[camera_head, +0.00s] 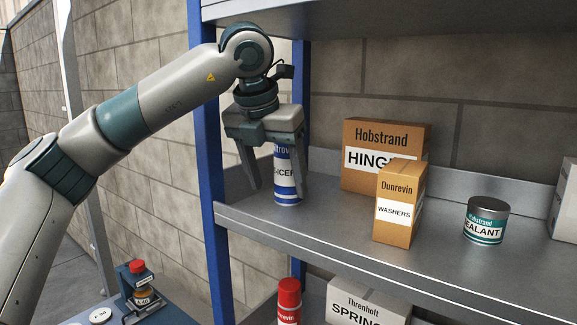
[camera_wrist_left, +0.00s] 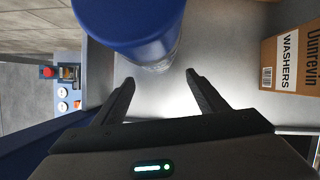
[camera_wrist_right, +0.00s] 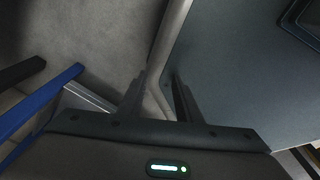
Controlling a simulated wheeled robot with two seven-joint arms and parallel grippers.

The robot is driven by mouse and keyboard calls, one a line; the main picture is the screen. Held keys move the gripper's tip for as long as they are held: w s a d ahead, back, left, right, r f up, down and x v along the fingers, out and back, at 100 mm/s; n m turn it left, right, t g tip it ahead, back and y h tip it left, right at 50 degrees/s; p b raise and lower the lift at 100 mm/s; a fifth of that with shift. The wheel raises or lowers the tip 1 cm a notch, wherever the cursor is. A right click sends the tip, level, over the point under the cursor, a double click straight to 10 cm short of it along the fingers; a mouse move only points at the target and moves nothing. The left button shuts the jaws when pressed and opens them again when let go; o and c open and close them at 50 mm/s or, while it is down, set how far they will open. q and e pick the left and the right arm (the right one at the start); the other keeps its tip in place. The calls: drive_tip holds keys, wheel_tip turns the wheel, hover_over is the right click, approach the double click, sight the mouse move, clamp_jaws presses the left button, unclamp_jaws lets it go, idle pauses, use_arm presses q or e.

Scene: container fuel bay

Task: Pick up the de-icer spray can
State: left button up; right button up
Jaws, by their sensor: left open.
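The de-icer spray can (camera_head: 287,183) stands upright on the upper shelf near its left end. It has a blue cap and a blue-and-white label partly reading "ICER". My left gripper (camera_head: 278,190) is open at the can, its fingers partly hiding it in the head view. In the left wrist view the can's blue cap (camera_wrist_left: 125,25) fills the top, beyond the open fingertips (camera_wrist_left: 160,78) and off to their left. I see no contact. My right gripper (camera_wrist_right: 158,74) shows only in its wrist view, with a narrow empty gap between its fingers.
A washers box (camera_head: 394,232), a Hobstrand box (camera_head: 357,182) and a sealant can (camera_head: 486,226) stand to the right on the shelf. A blue post (camera_head: 208,150) rises left of the can. A red can (camera_head: 289,300) and a Threnholt box (camera_head: 368,302) sit below.

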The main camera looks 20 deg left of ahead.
sight(285, 186)
use_arm(q)
drive_tip(key=w, duration=0.1)
drive_tip(key=w+p, duration=0.1)
drive_tip(key=shift+w+d+r, duration=0.15)
drive_tip(key=shift+w+d, duration=0.05)
drive_tip(key=shift+w, duration=0.1)
drive_tip(key=shift+p+x, duration=0.35)
drive_tip(key=shift+x, duration=0.9)
drive_tip(key=shift+f, duration=0.4)
use_arm(e)
drive_tip(key=shift+s+d+r, duration=0.2)
drive_tip(key=shift+s+r, duration=0.15)
drive_tip(key=shift+r, duration=0.15)
drive_tip(key=shift+s+d+r, duration=0.2)
drive_tip(key=shift+s+r, duration=0.15)
drive_tip(key=shift+r, duration=0.1)
drive_tip(key=shift+f, duration=0.2)
use_arm(q)
drive_tip(key=c, duration=1.5)
drive_tip(key=shift+r, duration=0.1)
use_arm(e)
drive_tip(key=shift+r, duration=0.2)
